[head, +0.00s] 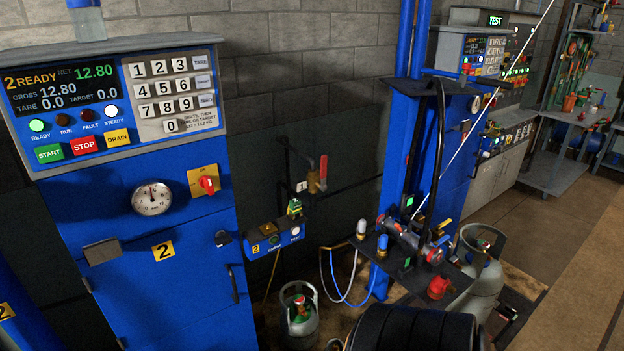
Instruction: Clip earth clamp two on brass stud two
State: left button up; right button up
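A small green clamp-like piece (294,208) sits on top of a blue box (277,239). The box carries a yellow 2 label, a small lamp and a white round TEST button. I take the green piece to be earth clamp two, but it is too small to be sure. A yellowish lead (272,272) hangs below the box. I cannot make out brass stud two for certain.
A blue scale cabinet (170,285) with a lit display stands at the left. A brass valve with red handle (318,174) is on the wall. A dark shelf with fittings (425,262) juts out at the right, beside another grey cylinder (478,275). Open floor lies far right.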

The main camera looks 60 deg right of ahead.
aim_at(294, 205)
jog(key=z, duration=1.9)
jog(key=k+l+u, duration=0.15)
jog(key=l, duration=1.35)
jog(key=i+l+u, duration=0.1)
jog(key=i+l, duration=0.15)
jog(key=i, duration=0.25)
jog(key=i+l+u, duration=0.1)
jog(key=i+l, duration=0.15)
jog(key=i, duration=0.2)
jog(key=i+j, duration=0.2)
jog(key=i, duration=0.35)
jog(key=u, duration=0.05)
